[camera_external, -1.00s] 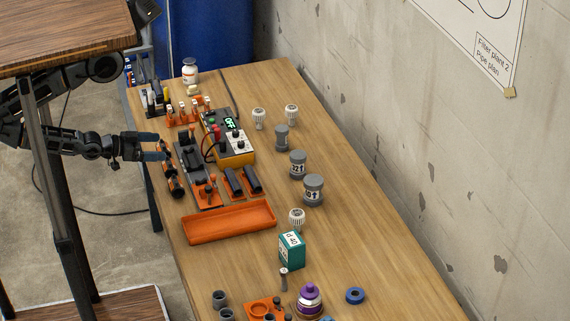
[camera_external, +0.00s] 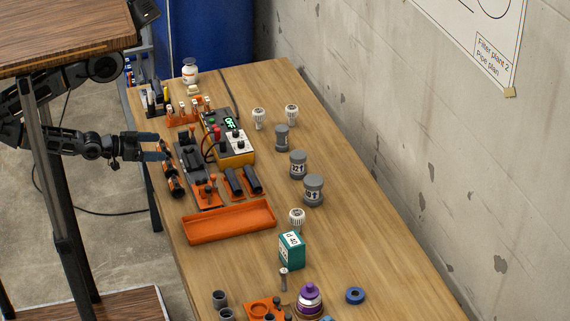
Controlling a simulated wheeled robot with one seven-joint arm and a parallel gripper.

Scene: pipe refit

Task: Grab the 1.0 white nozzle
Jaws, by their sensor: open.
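My gripper (camera_external: 154,147) has blue fingertips and is open at the table's left edge, beside a dark and orange tool part (camera_external: 168,165). I see nothing between the fingers. An orange rack (camera_external: 184,121) behind and right of the gripper holds several small upright pieces with white and orange parts, possibly nozzles. Their size marks are too small to read, so I cannot tell which is the 1.0 white nozzle. White ribbed pieces stand apart on the table: two at the back (camera_external: 258,117) (camera_external: 291,114) and one nearer the middle (camera_external: 297,217).
A meter box (camera_external: 233,143) with red and black leads stands right of the gripper. An empty orange tray (camera_external: 229,222) lies in front. Grey capped jars (camera_external: 313,190) and a teal box (camera_external: 292,252) stand farther right.

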